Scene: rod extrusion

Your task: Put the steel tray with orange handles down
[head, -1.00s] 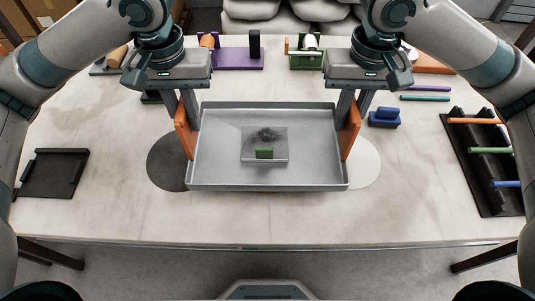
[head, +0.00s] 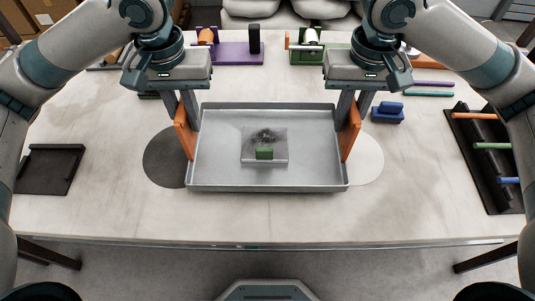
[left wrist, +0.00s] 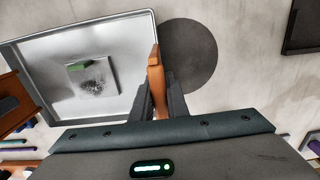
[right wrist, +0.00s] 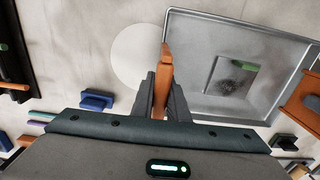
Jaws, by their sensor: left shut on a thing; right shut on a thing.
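The steel tray (head: 220,172) with orange handles is in the middle of the head view, level, over the table between a dark disc and a pale disc. I cannot tell whether its underside touches the table. My left gripper (head: 184,125) is shut on the left orange handle (head: 185,134). My right gripper (head: 350,125) is shut on the right orange handle (head: 349,133). Both grips also show in the left wrist view (left wrist: 160,105) and the right wrist view (right wrist: 160,100). In the tray lies a grey square plate (head: 279,137) with dark grains and a green block (head: 264,153).
The dark disc (head: 164,160) and pale disc (head: 368,160) lie partly beside the tray. A black tray (head: 48,170) is at left, a black rack (head: 476,165) with coloured rods at right. A blue block (head: 388,113) and purple fixture (head: 235,53) stand behind. The table front is clear.

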